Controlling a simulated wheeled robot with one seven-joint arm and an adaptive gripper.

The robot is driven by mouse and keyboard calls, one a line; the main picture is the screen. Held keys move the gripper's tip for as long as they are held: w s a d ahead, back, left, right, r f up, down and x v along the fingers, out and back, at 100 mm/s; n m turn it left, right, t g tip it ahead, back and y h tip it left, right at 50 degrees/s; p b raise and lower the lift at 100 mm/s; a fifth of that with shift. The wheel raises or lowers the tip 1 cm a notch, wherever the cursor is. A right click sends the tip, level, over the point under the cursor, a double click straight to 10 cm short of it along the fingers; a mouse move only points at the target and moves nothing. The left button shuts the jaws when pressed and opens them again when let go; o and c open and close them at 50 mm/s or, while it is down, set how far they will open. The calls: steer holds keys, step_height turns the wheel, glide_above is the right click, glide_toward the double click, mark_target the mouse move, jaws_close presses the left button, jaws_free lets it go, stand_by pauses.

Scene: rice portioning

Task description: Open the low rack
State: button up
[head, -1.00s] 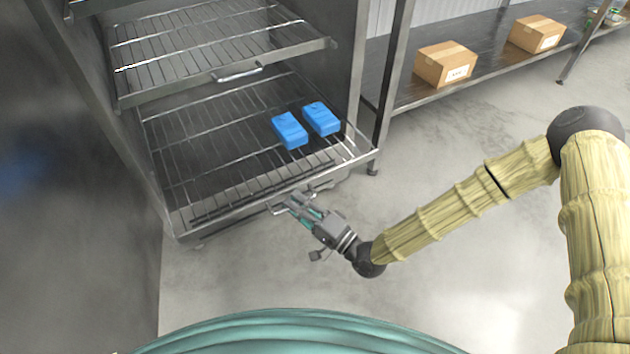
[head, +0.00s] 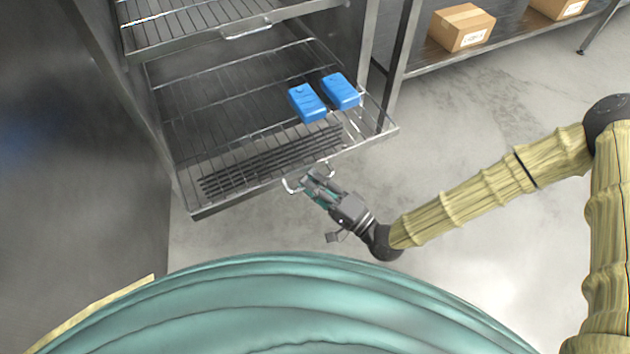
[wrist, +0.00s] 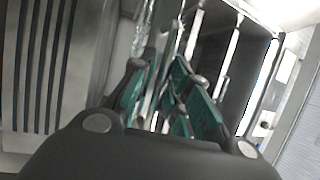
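The low rack (head: 240,195) is a wire shelf with a metal front rail at the bottom of the steel cabinet, and it stands partly pulled out. Its bar handle (head: 291,186) is at the middle of the front rail. My gripper (head: 313,179) is at the handle, with its fingers closed around the bar. In the wrist view, the teal-padded fingers (wrist: 168,95) have metal bars between and beyond them; the exact contact is partly hidden. Two blue boxes (head: 307,103) (head: 341,91) lie on the rack towards its right side.
An upper wire rack with its own handle (head: 246,32) is above the low rack. A metal shelf to the right holds cardboard boxes (head: 461,27). A dark slotted strip (head: 270,160) shows beneath the low rack. The floor in front is clear.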

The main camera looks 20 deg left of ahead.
steer(key=shift+w, duration=0.1)
steer(key=v, duration=1.2)
stand_by(0.5)
